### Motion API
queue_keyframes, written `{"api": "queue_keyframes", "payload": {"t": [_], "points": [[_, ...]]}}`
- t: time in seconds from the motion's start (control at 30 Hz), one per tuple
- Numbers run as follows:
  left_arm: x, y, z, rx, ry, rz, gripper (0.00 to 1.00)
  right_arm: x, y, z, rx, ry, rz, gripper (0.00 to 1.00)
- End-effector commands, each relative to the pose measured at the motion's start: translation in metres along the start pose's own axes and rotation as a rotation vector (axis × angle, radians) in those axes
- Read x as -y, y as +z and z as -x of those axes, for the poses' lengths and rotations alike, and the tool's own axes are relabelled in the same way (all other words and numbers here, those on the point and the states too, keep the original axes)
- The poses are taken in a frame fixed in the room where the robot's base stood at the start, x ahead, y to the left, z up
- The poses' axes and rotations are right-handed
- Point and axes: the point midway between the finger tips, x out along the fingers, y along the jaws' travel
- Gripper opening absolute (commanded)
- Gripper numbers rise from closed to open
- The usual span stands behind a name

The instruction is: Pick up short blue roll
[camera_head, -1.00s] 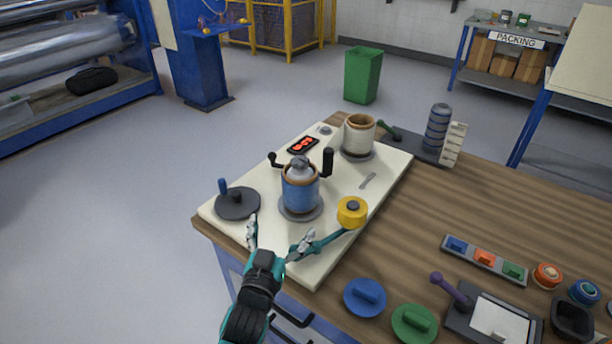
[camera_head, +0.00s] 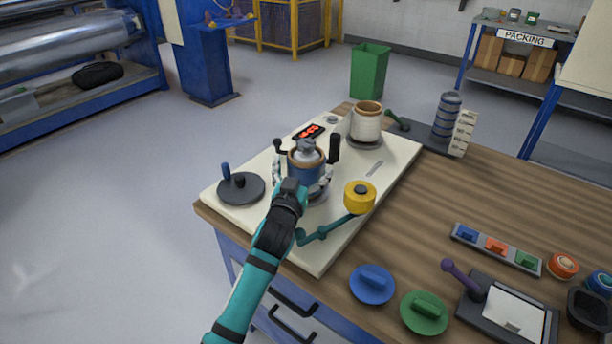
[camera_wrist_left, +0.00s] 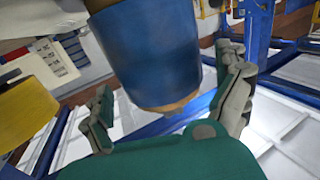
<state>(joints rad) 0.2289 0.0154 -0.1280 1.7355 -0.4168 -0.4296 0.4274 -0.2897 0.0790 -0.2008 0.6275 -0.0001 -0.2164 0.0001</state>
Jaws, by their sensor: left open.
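The short blue roll (camera_head: 306,172) stands upright on a round grey base on the cream board, with a brown core and a grey knob at its top. My left gripper (camera_head: 303,184) is at the near side of the roll, its open fingers to either side of it. In the left wrist view the blue roll (camera_wrist_left: 152,52) fills the upper middle, between the two spread fingers (camera_wrist_left: 170,98) of the gripper. The roll's lower front is hidden by the gripper in the head view. My right gripper is not in view.
A yellow roller (camera_head: 360,196) on a teal arm stands close to the right. A black upright handle (camera_head: 335,148) is just behind the blue roll. A white roll (camera_head: 366,122) stands farther back, and a dark disc (camera_head: 241,187) lies to the left.

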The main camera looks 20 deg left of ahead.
Motion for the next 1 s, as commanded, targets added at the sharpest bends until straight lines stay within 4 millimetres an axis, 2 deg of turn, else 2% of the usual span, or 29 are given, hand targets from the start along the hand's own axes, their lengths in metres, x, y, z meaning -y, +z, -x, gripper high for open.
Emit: {"api": "queue_keyframes", "payload": {"t": [0.03,0.2,0.5,0.9,1.0], "points": [[0.000,0.003,-0.009,-0.002,0.000,-0.003,1.00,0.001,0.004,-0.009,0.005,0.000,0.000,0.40],[0.000,0.002,-0.029,-0.001,0.000,-0.002,1.00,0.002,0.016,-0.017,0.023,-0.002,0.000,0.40],[0.000,0.001,-0.032,0.001,0.000,-0.001,0.99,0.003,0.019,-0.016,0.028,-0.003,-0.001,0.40],[0.000,0.001,-0.031,0.002,0.000,0.000,0.47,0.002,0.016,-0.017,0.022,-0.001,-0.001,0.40],[0.000,0.001,-0.031,0.002,0.000,0.000,0.46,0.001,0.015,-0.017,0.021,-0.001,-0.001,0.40]]}}
